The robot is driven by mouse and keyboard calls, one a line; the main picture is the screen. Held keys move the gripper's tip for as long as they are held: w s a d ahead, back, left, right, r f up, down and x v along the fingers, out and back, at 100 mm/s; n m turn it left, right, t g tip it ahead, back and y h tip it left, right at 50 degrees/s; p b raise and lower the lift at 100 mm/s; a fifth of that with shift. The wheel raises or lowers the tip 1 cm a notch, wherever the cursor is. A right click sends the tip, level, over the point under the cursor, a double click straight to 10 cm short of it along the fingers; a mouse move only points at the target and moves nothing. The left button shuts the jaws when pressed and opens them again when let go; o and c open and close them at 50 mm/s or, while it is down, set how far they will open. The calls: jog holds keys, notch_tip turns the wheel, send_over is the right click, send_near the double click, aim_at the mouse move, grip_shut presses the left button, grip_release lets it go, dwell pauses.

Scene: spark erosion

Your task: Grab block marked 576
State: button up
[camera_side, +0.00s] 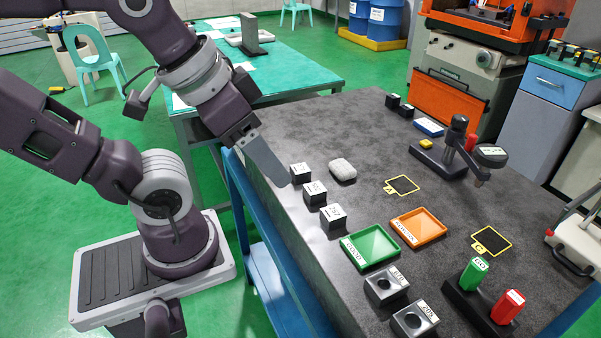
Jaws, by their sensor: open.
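Three small dark blocks with white top labels stand in a row near the left edge of the dark table: a far block (300,174), a middle block (315,194) and a near block (333,218). Their labels are small and slanted; I cannot surely read which one is 576. My gripper (282,180) is open and appears empty, its grey fingers pointing down just left of the far block. Seen side-on, one finger hides the other. I cannot tell whether it touches that block.
A pale rounded lump (342,170) lies right of the blocks. A green tray (371,248) and orange tray (419,229) lie nearer. Two holed blocks, one (387,288) and another (415,321), stand in front. A gauge stand (454,145) stands at right. Table between is clear.

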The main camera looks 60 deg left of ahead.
jog(key=w+a+f+n+g, duration=0.1)
jog(key=w+a+n+g, duration=0.1)
jog(key=w+a+n, duration=0.35)
jog(key=n+g, duration=0.4)
jog(key=n, duration=0.7)
send_over(300, 168)
jog(key=f, duration=1)
jog(key=shift+s+d+f, duration=0.15)
jog(key=shift+s+f, duration=0.1)
jog(key=shift+f, duration=0.1)
jog(key=shift+n, duration=0.25)
jog(key=f, duration=0.7)
jog(key=shift+w, duration=0.25)
jog(key=shift+r, duration=0.1)
grip_shut()
